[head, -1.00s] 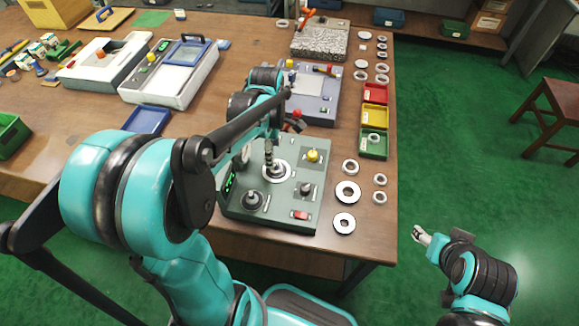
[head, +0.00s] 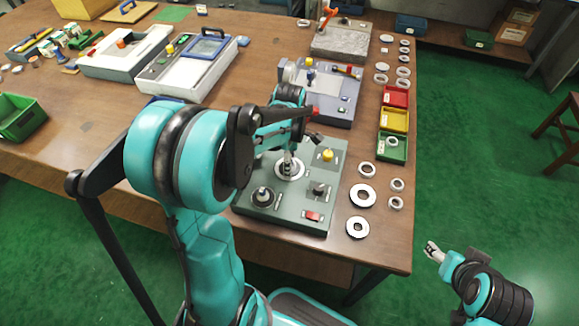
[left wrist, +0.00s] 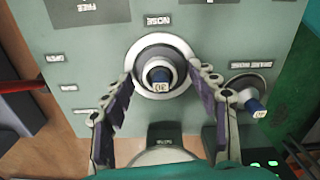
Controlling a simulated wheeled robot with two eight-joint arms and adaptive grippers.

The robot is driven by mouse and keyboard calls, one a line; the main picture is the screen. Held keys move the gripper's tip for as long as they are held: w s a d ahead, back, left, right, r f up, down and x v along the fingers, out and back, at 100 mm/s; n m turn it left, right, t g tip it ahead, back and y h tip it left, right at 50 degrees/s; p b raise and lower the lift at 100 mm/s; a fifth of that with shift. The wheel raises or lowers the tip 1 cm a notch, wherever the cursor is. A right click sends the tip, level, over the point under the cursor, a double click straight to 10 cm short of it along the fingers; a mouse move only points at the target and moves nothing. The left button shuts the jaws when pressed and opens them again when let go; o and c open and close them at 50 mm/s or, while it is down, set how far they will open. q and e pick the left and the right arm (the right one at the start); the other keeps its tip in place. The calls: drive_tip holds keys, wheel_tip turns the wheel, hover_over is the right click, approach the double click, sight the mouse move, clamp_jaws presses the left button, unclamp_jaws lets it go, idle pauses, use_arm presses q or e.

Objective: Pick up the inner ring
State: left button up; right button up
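My left gripper (head: 290,157) is over the green-grey panel (left wrist: 95,45), at the post labelled NOSE. In the left wrist view the left gripper (left wrist: 162,76) is open, its two fingers on either side of the dark blue-tipped post (left wrist: 161,78). A pale ring (left wrist: 143,53) surrounds the foot of this post; the same ring shows in the head view (head: 279,172). I cannot tell if the fingers touch anything. Loose rings lie right of the panel, including two wide ones (head: 373,196) (head: 347,228); which is the inner ring is not clear. My right gripper (head: 433,250) hangs beyond the table's right edge.
The panel also carries a second post (left wrist: 253,104), a yellow knob (head: 327,155) and a red switch (head: 313,216). Red (head: 395,89), yellow (head: 408,118) and green (head: 404,153) bins stand behind the loose rings. A blue-grey panel (head: 345,108) stands behind.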

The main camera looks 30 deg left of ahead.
use_arm(q)
drive_tip(key=c, duration=1.1)
drive_tip(key=shift+c, duration=0.2)
